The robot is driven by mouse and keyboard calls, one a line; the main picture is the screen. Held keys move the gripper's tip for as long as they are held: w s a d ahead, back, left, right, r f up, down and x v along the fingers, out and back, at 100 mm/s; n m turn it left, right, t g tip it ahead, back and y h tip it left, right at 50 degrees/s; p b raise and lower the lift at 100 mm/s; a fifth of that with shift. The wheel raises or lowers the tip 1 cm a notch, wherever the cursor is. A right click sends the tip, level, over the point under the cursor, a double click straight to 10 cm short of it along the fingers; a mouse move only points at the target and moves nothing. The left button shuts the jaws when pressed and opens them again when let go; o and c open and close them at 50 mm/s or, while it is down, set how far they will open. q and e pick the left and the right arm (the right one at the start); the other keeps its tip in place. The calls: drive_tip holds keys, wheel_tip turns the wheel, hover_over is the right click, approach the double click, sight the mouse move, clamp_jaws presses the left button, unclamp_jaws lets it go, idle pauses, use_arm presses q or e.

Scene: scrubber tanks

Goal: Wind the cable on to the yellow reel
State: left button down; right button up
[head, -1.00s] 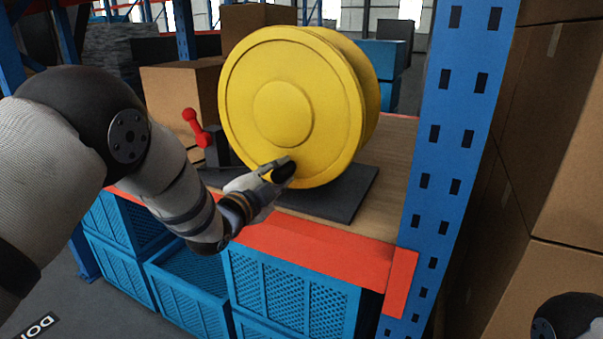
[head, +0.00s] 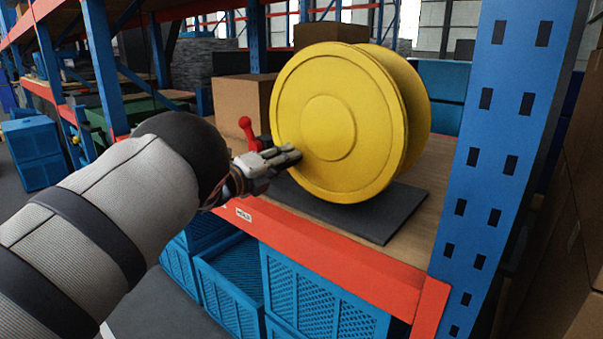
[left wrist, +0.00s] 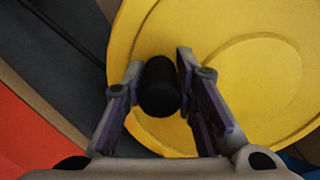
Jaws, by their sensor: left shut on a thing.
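The yellow reel (head: 385,175) stands upright on a dark flat base (head: 388,218) on the shelf, its round face towards me. My left gripper (head: 290,156) is at the lower left of that face. In the left wrist view its two fingers (left wrist: 159,80) are closed about a short black handle (left wrist: 160,92) in front of the yellow face. The handle is hidden by the fingers in the head view. I cannot make out any cable. My right gripper is out of view.
A red-knobbed lever (head: 247,130) stands just behind my left gripper. A cardboard box (head: 238,102) is behind it. A blue rack post (head: 500,140) rises right of the reel. Blue crates (head: 325,300) sit below the shelf's red front beam (head: 345,275).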

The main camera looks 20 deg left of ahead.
sight(287, 122)
use_arm(q)
drive_tip(key=r+m, duration=0.1)
drive_tip(key=a+r+m, duration=0.1)
drive_tip(key=r+m, duration=0.1)
drive_tip(key=w+a+r+m, duration=0.1)
drive_tip(key=m, duration=0.1)
drive_tip(key=shift+a+r, duration=0.25)
drive_tip(key=shift+r, duration=0.1)
drive_tip(key=shift+a+r+m, duration=0.15)
drive_tip(key=shift+r+m, duration=0.6)
drive_tip(key=shift+m, duration=0.05)
drive_tip(key=shift+a+r+m, duration=0.15)
drive_tip(key=shift+r+m, duration=0.55)
drive_tip(key=shift+m, duration=0.1)
drive_tip(key=c, duration=1.3)
unclamp_jaws()
drive_tip(key=v, duration=1.2)
